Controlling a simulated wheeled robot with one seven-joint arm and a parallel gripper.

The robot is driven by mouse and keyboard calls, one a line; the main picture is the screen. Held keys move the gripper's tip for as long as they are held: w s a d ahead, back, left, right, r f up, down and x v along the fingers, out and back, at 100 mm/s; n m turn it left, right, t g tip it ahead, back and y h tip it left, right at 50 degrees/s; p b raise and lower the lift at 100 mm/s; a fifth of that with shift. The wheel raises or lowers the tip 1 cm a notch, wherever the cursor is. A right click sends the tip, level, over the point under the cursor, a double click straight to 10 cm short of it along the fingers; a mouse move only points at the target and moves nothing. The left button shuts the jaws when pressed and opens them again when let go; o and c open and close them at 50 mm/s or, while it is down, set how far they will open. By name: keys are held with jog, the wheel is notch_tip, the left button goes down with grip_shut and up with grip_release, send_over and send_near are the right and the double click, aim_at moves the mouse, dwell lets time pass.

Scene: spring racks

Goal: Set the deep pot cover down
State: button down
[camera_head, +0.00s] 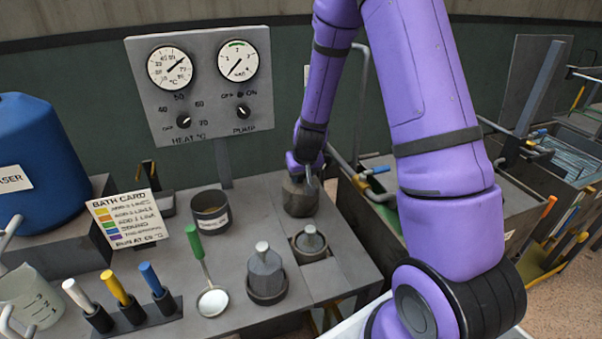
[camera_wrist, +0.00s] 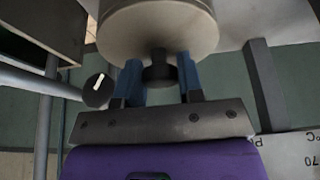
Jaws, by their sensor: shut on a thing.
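My gripper (camera_head: 308,180) is at the back of the grey bench, and it also shows in the wrist view (camera_wrist: 160,72). Its blue fingers are shut on the dark knob of the deep pot cover. The cover's round, pale body (camera_wrist: 157,32) fills the top of the wrist view. In the head view the cover (camera_head: 299,199) looks dark and faceted, below the gripper at the bench's rear right. I cannot tell whether its underside touches the bench.
A lidded grey vessel (camera_head: 265,277) and a smaller knobbed piece in a square holder (camera_head: 310,240) stand in front. A dark open pot (camera_head: 211,222) is to the left, near a green-handled ladle (camera_head: 204,270). A control panel (camera_head: 205,85) rises behind. Bare bench lies between them.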

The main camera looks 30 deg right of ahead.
jog(key=shift+f, duration=0.6)
dwell(0.3)
jog(key=c, duration=0.7)
grip_release()
jog(key=shift+r, duration=0.15)
jog(key=v, duration=1)
jog(key=shift+s+r, duration=0.2)
jog(key=shift+r, duration=0.1)
